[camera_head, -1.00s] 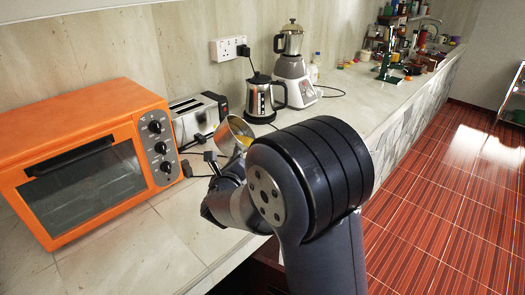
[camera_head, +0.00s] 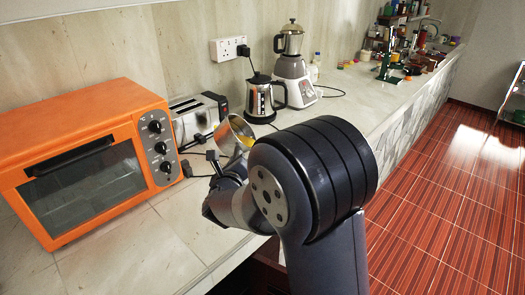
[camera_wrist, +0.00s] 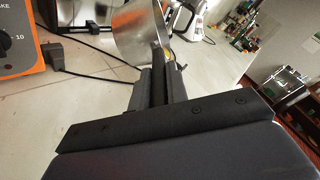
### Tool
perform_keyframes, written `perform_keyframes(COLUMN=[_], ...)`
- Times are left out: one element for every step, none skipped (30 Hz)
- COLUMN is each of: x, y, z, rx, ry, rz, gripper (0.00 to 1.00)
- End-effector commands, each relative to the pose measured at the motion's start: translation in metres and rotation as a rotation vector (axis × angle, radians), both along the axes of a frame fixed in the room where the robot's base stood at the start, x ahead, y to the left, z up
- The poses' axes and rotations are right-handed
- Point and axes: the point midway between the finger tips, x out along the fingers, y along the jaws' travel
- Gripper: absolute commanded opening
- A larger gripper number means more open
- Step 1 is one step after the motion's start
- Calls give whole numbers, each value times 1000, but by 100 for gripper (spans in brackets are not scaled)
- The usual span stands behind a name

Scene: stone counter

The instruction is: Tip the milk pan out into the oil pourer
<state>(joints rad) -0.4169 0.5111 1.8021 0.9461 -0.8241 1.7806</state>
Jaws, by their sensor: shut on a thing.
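The milk pan (camera_head: 228,134) is a shiny metal pan, tilted, with something yellow-orange inside, seen in the head view above the counter in front of the toaster. In the wrist view the pan (camera_wrist: 130,32) shows at the top middle, beyond the fingers. My gripper (camera_wrist: 158,85) is shut on the pan's handle, which runs between the fingers. In the head view my arm hides most of the gripper. I cannot make out the oil pourer; my arm may cover it.
An orange toaster oven (camera_head: 90,165) stands at the left. A toaster (camera_head: 195,115), a kettle (camera_head: 262,98) and a blender (camera_head: 292,65) stand along the wall. Black cords lie on the counter. The front left counter (camera_head: 165,240) is clear. Several small items stand far right.

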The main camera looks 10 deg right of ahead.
Motion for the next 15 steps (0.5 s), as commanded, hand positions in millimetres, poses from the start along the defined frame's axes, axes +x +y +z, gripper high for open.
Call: perform_keyframes(x=[0, 0, 0, 0, 0, 0, 0, 0, 0, 0, 0, 0, 0, 0, 0], y=[0, 0, 0, -1, -1, -1, -1, -1, -1, -1, -1, -1, -2, -2, -2], z=[2, 2, 3, 3, 3, 3, 3, 3, 3, 3, 3, 3, 3, 3, 3], rx=[3, 4, 7, 8, 10, 11, 12, 14, 15, 17, 18, 20, 21, 23, 25], ry=[-6, -7, -7, -7, -7, -9, -9, -9, -9, -9, -10, -11, -11, -11, -11], rz=[-1, -1, -1, -1, -1, -1, -1, -1, -1, -1, 0, -1, -1, -1, -1], gripper=[0, 0, 0, 0, 0, 0, 0, 0, 0, 0, 0, 0, 0, 0, 0])
